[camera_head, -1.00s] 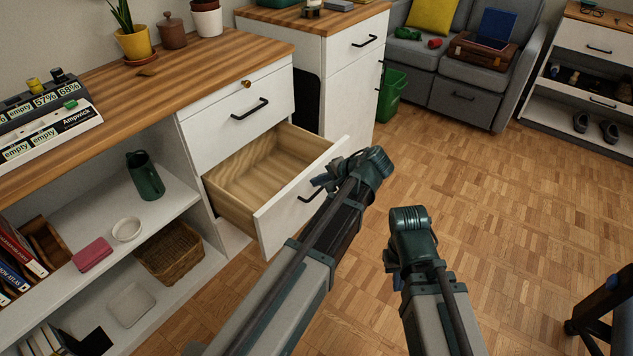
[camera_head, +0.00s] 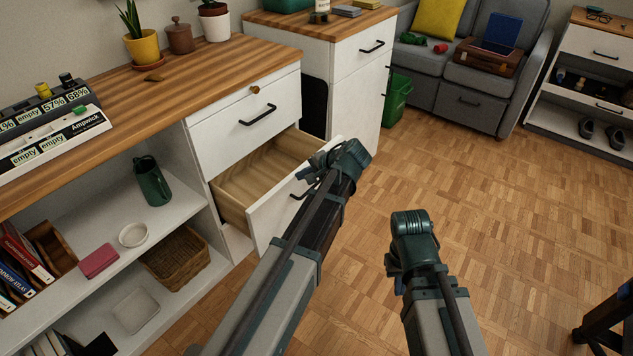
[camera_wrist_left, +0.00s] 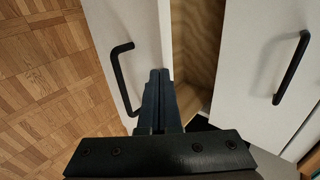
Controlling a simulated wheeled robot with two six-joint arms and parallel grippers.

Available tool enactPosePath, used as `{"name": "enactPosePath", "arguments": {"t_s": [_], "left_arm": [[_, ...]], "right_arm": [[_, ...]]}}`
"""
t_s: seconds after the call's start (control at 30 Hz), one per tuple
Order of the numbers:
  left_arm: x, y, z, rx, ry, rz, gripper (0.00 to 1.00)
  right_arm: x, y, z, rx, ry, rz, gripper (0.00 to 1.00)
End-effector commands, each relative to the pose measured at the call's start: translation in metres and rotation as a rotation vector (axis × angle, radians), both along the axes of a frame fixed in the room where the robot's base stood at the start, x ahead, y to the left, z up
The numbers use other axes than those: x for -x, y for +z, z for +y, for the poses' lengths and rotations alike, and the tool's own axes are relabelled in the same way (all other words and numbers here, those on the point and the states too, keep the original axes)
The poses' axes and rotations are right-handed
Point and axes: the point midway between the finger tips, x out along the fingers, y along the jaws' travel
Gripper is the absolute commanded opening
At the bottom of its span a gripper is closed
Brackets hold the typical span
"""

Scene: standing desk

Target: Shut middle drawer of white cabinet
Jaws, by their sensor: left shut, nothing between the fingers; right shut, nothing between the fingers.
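The white cabinet (camera_head: 200,150) under the wooden top has a middle drawer (camera_head: 262,218) that stands partly open, its bare wooden inside empty where I can see it. The drawer's white front also shows in the left wrist view (camera_wrist_left: 128,28), with its black handle (camera_wrist_left: 122,75). My left gripper (camera_head: 316,170) is shut and empty at the drawer front, close to its upper edge; in the wrist view its fingers (camera_wrist_left: 157,78) overlap the front's edge, and I cannot tell whether they touch. My right gripper (camera_head: 393,268) is shut and empty over the floor, apart from the cabinet.
The closed upper drawer (camera_head: 235,125) has a black handle. Open shelves to the left hold a green jug (camera_head: 152,180) and a wicker basket (camera_head: 176,257). A second white cabinet (camera_head: 352,90) stands behind. The parquet floor (camera_head: 500,230) to the right is clear.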

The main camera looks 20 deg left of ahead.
Motion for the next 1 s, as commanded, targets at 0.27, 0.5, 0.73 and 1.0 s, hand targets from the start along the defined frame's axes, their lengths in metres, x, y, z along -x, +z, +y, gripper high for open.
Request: {"name": "enactPosePath", "arguments": {"t_s": [0.27,0.5,0.73,1.0], "left_arm": [[-0.026,0.0,0.068,0.001,0.005,-0.001,0.0],[-0.041,0.0,0.109,0.0,0.003,0.0,0.0],[-0.048,0.0,0.13,0.001,0.001,0.0,0.0],[-0.05,0.0,0.136,0.001,0.0,0.0,0.0]], "right_arm": [[0.0,0.0,0.0,0.0,0.0,0.0,0.0],[0.0,0.0,0.0,0.0,0.0,0.0,0.0],[0.0,0.0,0.0,0.0,0.0,0.0,0.0],[0.0,0.0,0.0,0.0,0.0,0.0,0.0]]}}
